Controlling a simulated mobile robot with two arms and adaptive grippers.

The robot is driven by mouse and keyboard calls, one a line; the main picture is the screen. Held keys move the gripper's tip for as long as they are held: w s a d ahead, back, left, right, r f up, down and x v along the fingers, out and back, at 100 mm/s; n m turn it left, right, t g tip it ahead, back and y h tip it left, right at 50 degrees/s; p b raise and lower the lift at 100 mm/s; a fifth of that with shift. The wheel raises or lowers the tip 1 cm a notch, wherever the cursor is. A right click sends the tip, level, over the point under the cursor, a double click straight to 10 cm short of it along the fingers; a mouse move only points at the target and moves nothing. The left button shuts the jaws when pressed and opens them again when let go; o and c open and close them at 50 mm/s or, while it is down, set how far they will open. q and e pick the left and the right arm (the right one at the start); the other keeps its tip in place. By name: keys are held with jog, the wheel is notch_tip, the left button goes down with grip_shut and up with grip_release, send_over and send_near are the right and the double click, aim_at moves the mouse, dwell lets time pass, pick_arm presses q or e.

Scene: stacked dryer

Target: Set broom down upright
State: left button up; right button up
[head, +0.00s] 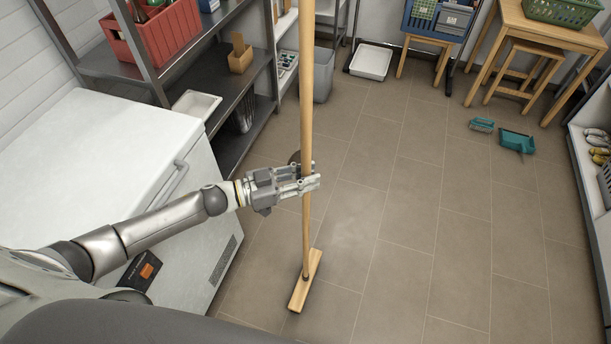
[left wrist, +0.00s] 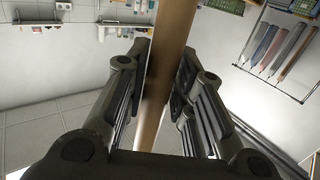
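The broom has a long pale wooden handle (head: 307,110) standing about upright and a wooden head (head: 305,281) at its lower end. The head is at or just above the floor tiles; I cannot tell if it touches. My left gripper (head: 308,180) is at the handle's middle, with its fingers on both sides. In the left wrist view the handle (left wrist: 171,40) runs between the two fingers (left wrist: 163,88), which close against it. The handle's top is cut off in the head view. My right gripper is not in view.
A white chest freezer (head: 95,150) stands at the left, below my left arm. A dark metal shelf (head: 215,85) holds a red crate (head: 155,38). A teal dustpan (head: 517,141) lies on the floor at the right. The middle floor (head: 400,220) is clear.

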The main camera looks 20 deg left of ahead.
pick_arm(q)
jog(key=o, duration=0.3)
